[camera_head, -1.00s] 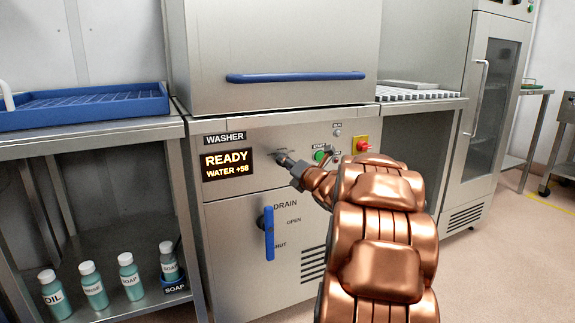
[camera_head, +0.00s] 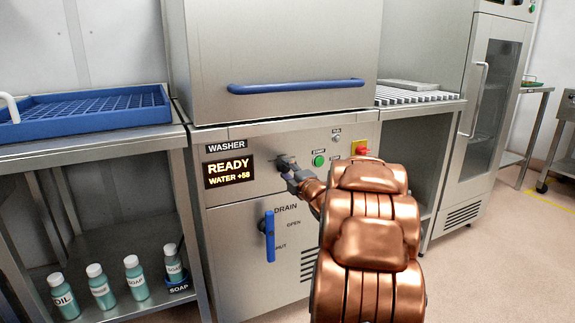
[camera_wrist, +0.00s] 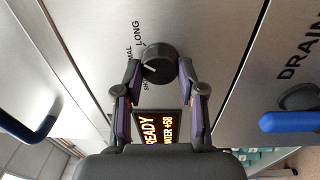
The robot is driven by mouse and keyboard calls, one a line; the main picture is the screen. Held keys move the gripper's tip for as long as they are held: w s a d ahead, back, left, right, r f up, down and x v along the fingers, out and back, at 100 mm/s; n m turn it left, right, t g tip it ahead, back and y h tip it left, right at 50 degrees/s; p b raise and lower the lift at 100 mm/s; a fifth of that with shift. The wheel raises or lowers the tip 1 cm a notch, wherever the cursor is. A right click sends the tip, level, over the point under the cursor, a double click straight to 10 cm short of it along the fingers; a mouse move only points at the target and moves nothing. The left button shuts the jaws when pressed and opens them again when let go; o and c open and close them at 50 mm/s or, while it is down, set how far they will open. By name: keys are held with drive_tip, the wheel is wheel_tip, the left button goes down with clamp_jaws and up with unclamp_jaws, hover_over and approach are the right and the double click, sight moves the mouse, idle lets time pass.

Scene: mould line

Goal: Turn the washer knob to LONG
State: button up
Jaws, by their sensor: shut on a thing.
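The washer (camera_head: 290,135) is a steel cabinet with a lit display (camera_head: 229,171) reading READY, WATER +58. Its knob (camera_wrist: 160,62) is dark and round in the wrist view, with a small pale pointer mark on its lower left side. LONG (camera_wrist: 138,33) is printed above left of the knob, with the partly covered NORMAL and SHORT labels lower down; the mark lies nearer SHORT and NORMAL than LONG. My gripper (camera_wrist: 161,70) has a finger on each side of the knob and is shut on it. In the head view my gripper (camera_head: 287,166) largely hides the knob.
Below the knob are the blue DRAIN handle (camera_head: 269,236) and its labels. A green START button (camera_head: 319,160) and a red button (camera_head: 361,150) are to the right, partly behind my arm. A blue rack (camera_head: 85,112) and several bottles stand left.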

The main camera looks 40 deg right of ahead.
drive_tip(key=shift+m+p, duration=0.95)
drive_tip(key=shift+m, duration=0.75)
drive_tip(key=o, duration=1.1)
drive_tip(key=shift+o, duration=0.2)
drive_tip(key=shift+s, duration=0.1)
drive_tip(key=v, duration=1.1)
drive_tip(key=shift+s+a, duration=0.25)
drive_tip(key=shift+s, duration=0.15)
drive_tip(key=shift+w+f, duration=0.1)
